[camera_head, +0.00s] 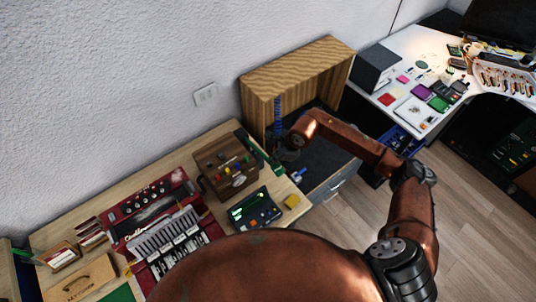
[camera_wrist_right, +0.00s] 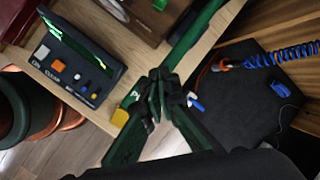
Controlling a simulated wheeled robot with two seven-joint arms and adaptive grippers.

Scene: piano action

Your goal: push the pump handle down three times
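My right gripper (camera_wrist_right: 155,88) shows in the wrist view with its dark fingers drawn together and nothing visible between them. It is over the right edge of the table. In the head view the right arm reaches in from the right and its wrist hides most of the gripper. A long dark green bar (camera_wrist_right: 192,38) runs along the table edge beside the fingertips; it also shows in the head view (camera_head: 262,155). I cannot tell whether this bar is the pump handle, or whether the fingers touch it. My left gripper is not in view.
A wooden box (camera_head: 204,174) with coloured knobs and a dark keypad device (camera_head: 254,211) stand near the table edge. A yellow block (camera_head: 292,201) lies at the corner. A wooden cabinet (camera_head: 330,52) with a blue coiled hose (camera_wrist_right: 285,55) stands behind. A dark surface lies beyond the table.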

